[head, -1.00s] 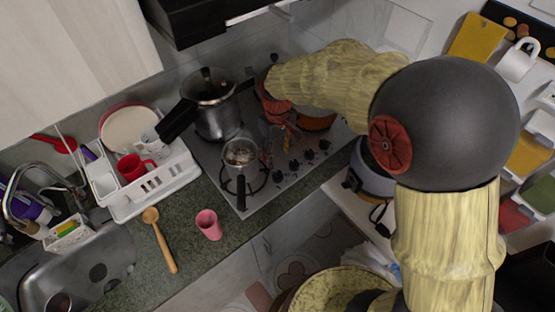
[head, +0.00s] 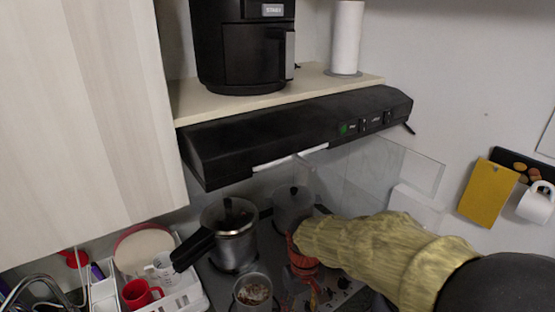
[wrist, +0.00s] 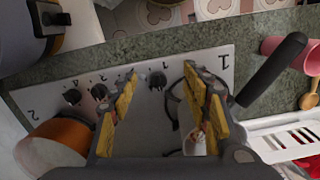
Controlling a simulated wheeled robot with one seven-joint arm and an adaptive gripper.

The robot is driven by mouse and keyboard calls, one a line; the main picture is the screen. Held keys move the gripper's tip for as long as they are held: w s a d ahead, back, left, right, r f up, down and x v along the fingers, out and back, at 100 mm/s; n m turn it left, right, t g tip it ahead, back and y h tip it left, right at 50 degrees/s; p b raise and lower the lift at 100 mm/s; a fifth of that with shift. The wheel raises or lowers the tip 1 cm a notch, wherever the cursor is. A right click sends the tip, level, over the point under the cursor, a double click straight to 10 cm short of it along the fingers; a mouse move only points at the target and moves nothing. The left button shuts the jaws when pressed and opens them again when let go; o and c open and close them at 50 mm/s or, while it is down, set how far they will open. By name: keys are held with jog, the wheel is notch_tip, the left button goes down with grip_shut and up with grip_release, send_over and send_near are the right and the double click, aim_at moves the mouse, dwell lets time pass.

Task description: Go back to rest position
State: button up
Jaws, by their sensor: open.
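My gripper (wrist: 158,112) is open in the wrist view, its two yellow-padded fingers apart with nothing between them but the stove top below. In the head view my arm reaches in from the lower right over the stove, and the fingertips are hard to make out there. A small pot (head: 252,290) with brown contents stands on the stove; it also shows in the wrist view (wrist: 196,140), partly hidden behind the right finger.
A pressure cooker (head: 232,240) and a lidded pot (head: 293,207) stand on the stove. The black range hood (head: 290,130) hangs above, near my arm. An orange pan (wrist: 62,138) is left of my gripper. A white dish rack (head: 185,298) stands left of the stove.

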jog(key=s+d+r+m+t+b, duration=0.3)
jog(key=s+d+r+m+t, duration=0.2)
jog(key=s+d+r, duration=0.7)
jog(key=s+r+t, duration=0.1)
jog(key=s+r, duration=0.1)
jog(key=s, duration=0.1)
jog(key=shift+s+d+r, duration=0.2)
jog(key=shift+d+r, duration=0.05)
jog(key=shift+d, duration=0.05)
jog(key=shift+c, duration=0.5)
